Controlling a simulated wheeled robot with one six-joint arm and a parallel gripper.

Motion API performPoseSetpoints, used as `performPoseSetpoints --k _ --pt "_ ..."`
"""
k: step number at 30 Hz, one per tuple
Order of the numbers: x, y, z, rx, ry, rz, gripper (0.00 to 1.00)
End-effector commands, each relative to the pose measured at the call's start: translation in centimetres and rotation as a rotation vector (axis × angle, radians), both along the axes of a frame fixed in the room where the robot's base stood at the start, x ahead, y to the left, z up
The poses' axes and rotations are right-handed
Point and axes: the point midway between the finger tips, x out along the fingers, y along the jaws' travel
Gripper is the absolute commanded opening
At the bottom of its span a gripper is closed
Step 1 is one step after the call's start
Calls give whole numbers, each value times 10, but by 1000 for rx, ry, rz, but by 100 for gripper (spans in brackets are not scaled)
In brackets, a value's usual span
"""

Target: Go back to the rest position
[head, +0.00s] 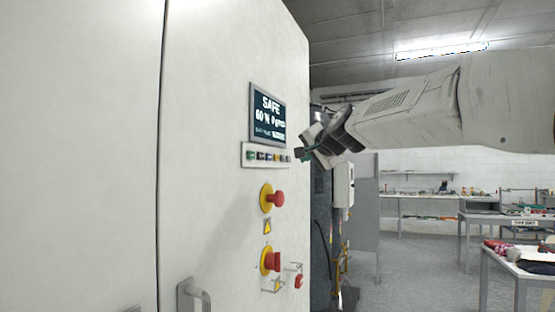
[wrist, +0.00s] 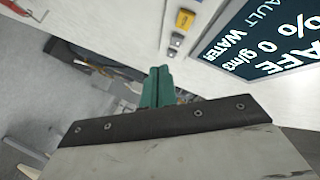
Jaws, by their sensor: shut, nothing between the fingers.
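My gripper (head: 300,154) is at the right end of the row of small buttons (head: 266,156) under the display, close to the white cabinet front. In the wrist view its green fingers (wrist: 158,86) are together with nothing between them. The display (head: 267,116) reads "SAFE" and "60 %"; it also shows in the wrist view (wrist: 265,40), rotated. A yellow button (wrist: 185,19) and a grey one sit near the fingertips in the wrist view. Whether the fingers touch the panel I cannot tell.
The tall white cabinet (head: 205,150) fills the left, with two red knobs on yellow (head: 275,199) and a door handle (head: 190,296) below the display. On the right stand a grey partition (head: 364,215) and worktables (head: 519,262) holding items. Grey floor is open between them.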

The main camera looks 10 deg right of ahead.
Motion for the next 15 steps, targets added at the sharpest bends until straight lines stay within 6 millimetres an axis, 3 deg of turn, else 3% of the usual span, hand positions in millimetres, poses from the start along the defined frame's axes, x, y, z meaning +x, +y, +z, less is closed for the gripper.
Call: performPoseSetpoints --k 11,13,15 --pt "-1 1 -2 -13 7 9 0" --pt "-3 5 -15 -56 48 41 0" --pt "-8 9 -45 -108 121 79 0"
